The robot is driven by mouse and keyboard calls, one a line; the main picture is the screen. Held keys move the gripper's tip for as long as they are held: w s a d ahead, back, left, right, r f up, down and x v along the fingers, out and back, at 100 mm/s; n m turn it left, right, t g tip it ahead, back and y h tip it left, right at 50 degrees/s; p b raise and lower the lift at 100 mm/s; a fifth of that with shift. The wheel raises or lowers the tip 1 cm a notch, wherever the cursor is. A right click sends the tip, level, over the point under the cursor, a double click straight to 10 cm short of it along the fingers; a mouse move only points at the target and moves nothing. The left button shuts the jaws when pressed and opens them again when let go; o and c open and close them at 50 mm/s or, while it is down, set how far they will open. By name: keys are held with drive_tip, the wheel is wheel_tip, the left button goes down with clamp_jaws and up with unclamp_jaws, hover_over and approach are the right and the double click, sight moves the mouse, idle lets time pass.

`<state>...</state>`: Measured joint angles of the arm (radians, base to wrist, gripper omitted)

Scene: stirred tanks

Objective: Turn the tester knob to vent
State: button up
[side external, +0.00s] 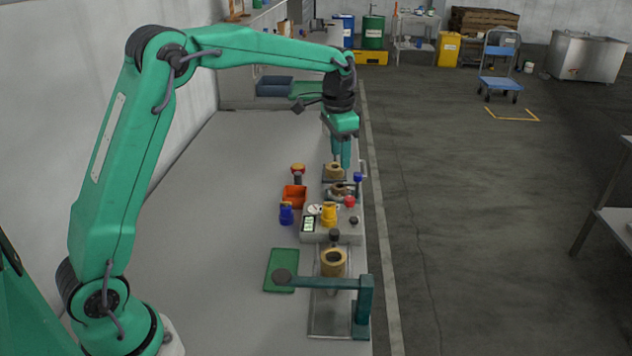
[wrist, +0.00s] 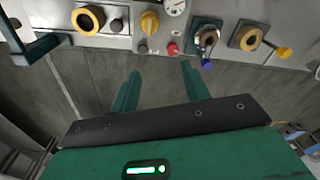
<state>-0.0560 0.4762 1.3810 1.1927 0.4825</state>
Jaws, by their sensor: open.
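The tester is a grey box (side external: 310,236) on the bench with a gauge, a small display and a yellow knob (side external: 330,213) on top. In the wrist view the yellow knob (wrist: 150,22) is at the top, left of the gauge (wrist: 175,7). Which setting it points to is too small to read. My gripper (side external: 341,167) is open and points down beyond the tester, near a brass ring fitting. In the wrist view its two fingers (wrist: 160,68) are apart with nothing between them, and the knob lies clear of them.
A green-armed press (side external: 363,305), orange bin (side external: 294,196) and blue item (side external: 286,213) are around the tester. The bench's left is clear.

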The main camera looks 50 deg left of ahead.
drive_tip(key=m+g, duration=0.1)
hover_over(349, 198)
wheel_tip(349, 198, down, 7)
drive_tip(key=shift+f, duration=0.1)
drive_tip(key=shift+f, duration=0.1)
drive_tip(key=shift+f, duration=3.75)
drive_tip(key=c, duration=1)
